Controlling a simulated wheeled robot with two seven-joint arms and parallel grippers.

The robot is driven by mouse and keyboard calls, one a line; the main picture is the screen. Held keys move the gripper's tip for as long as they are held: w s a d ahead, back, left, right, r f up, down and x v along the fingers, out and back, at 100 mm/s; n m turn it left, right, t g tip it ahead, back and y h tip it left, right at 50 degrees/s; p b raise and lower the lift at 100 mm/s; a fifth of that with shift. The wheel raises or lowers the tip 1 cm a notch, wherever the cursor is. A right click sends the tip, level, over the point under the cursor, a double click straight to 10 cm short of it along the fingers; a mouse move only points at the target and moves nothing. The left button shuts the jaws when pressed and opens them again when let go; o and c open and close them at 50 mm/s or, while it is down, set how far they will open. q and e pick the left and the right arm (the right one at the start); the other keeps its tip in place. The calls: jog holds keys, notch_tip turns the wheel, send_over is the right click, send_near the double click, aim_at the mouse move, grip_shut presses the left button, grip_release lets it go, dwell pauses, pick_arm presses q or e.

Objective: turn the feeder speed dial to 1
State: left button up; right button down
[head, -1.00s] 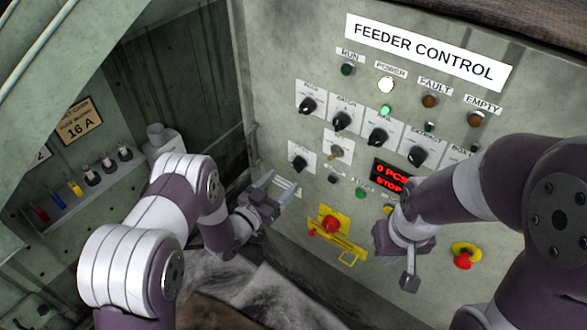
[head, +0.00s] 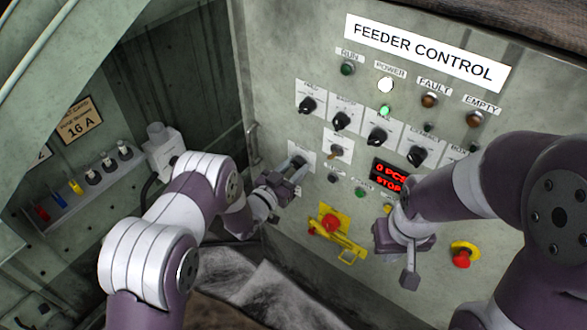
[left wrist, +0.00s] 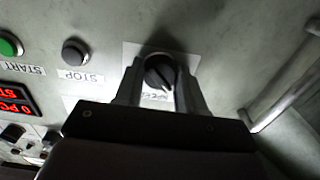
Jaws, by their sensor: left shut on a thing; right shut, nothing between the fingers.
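The feeder speed dial, a black knob (left wrist: 160,72) on a pale label plate, sits between the fingers of my left gripper (left wrist: 158,85) in the left wrist view. Its light pointer mark slants toward the lower right of that view. The plate's lettering is too small and partly covered to read. In the head view my left gripper (head: 295,170) is at the lower-left knob of the panel, shut on it, and hides most of it. My right gripper (head: 409,278) is shut and empty, in front of the panel below the red display.
The feeder control panel (head: 300,60) carries several other black knobs, such as one (head: 341,121) above. A red mushroom button (head: 461,259) is right of my right gripper. A metal handle (left wrist: 285,95) is beside the dial.

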pick_arm(q)
jog(key=shift+n, duration=0.3)
jog(key=n+b, duration=0.2)
jog(key=n, duration=0.6)
jog(key=shift+n, duration=0.3)
dwell(0.4)
jog(key=o, duration=1.1)
jog(key=shift+c, duration=0.2)
jog(key=b+v, duration=0.1)
jog(key=v, duration=1.1)
jog(key=shift+s+a, duration=0.15)
jog(key=shift+s, duration=0.2)
